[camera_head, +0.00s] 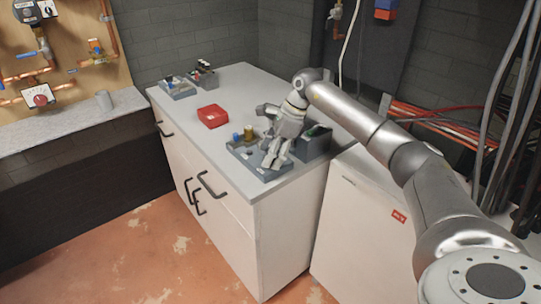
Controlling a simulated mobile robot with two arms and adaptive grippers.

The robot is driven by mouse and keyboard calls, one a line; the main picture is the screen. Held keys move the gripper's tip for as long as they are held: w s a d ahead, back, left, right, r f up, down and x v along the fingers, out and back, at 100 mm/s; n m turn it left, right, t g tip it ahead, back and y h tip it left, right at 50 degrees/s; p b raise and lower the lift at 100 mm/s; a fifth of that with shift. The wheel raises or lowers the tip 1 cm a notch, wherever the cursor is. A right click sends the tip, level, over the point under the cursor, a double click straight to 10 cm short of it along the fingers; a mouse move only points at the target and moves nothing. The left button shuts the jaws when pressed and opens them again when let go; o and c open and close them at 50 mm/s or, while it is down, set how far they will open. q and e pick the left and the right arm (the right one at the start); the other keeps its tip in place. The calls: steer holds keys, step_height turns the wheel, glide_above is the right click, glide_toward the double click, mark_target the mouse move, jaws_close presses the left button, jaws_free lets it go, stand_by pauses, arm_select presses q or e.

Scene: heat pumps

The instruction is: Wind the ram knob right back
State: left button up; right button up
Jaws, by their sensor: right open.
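A grey tray-like fixture (242,153) sits near the front corner of the white cabinet top. It carries a small brass-coloured part (248,133) and a blue part (237,137). My right gripper (275,160) reaches down over the right side of this fixture, its fingers apart and pointing down. A dark grey box (316,146) with a green spot on top stands right beside the gripper. I cannot tell which part is the ram knob; the gripper covers some of the fixture and it is small here. My left gripper is not in view.
A red box (212,116) lies mid-top on the white cabinet (225,88). Another grey tray (178,88) with small parts is at the back left. Red and grey cables (440,122) hang at the right.

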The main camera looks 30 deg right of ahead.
steer(key=v, duration=1.1)
